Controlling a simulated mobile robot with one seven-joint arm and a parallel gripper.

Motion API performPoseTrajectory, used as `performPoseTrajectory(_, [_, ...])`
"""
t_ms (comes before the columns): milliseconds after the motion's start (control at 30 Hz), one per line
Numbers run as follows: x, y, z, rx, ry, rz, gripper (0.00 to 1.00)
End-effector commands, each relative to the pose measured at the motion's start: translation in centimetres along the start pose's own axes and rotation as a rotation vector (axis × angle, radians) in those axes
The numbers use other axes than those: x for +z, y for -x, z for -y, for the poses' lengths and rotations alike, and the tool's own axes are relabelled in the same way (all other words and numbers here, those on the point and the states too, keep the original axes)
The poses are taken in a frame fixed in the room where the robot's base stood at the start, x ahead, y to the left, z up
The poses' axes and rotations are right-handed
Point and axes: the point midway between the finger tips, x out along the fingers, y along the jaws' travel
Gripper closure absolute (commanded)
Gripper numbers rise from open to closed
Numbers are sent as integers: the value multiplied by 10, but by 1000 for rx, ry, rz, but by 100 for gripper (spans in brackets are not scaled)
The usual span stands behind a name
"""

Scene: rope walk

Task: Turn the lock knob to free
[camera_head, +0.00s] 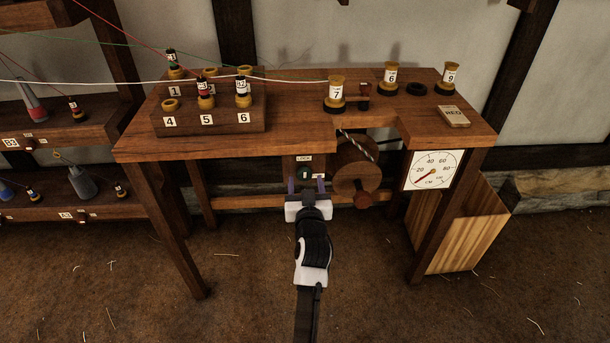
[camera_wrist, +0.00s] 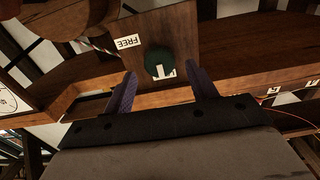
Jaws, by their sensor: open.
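The lock knob (camera_head: 305,172) is a small dark green disc on a wooden panel under the bench top, below a LOCK label (camera_head: 304,158). In the wrist view the knob (camera_wrist: 157,58) shows a white mark on its lower side, towards a partly hidden label beginning with L. The FREE label (camera_wrist: 127,43) is to the knob's upper left there. My gripper (camera_head: 306,185) is open in front of the panel, with its fingers spread wider than the knob. In the wrist view the gripper (camera_wrist: 161,74) has one finger either side of the knob's lower edge, apparently not touching it.
A wooden wheel with a crank (camera_head: 356,170) and a twisted rope are close right of the panel. The bench top (camera_head: 290,144) overhangs the knob and carries numbered spools. A gauge (camera_head: 432,170) hangs at the right, above a wooden bin (camera_head: 468,235). The floor in front is mostly clear.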

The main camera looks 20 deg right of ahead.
Motion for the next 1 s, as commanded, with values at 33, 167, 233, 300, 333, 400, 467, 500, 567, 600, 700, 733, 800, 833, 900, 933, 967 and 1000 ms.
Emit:
performPoseTrajectory(33, [-2,-8,0,0,0,-1,43])
performPoseTrajectory(167, [-1,-21,0,1,0,-1,43])
performPoseTrajectory(233, [0,-25,0,0,0,0,43])
performPoseTrajectory(300, [0,-28,0,0,0,0,43])
performPoseTrajectory(333, [0,-28,0,0,0,0,43])
performPoseTrajectory(400, [0,-28,0,0,0,0,43])
performPoseTrajectory(467, [0,-28,0,0,0,-1,43])
performPoseTrajectory(500, [0,-28,0,0,0,-1,43])
performPoseTrajectory(567, [0,-28,0,0,0,-1,43])
performPoseTrajectory(600, [0,-28,0,0,0,-1,47])
performPoseTrajectory(700, [0,-28,0,0,0,-1,60])
performPoseTrajectory(733, [0,-28,0,0,0,-1,64])
performPoseTrajectory(800, [0,-28,0,0,0,-1,73])
performPoseTrajectory(833, [0,-28,0,0,0,-1,77])
performPoseTrajectory(900, [0,-28,0,0,0,-1,85])
performPoseTrajectory(933, [0,-28,0,0,0,-1,85])
performPoseTrajectory(967, [0,-28,0,0,0,-1,85])
performPoseTrajectory(1000, [0,-28,0,0,-2,-1,85])
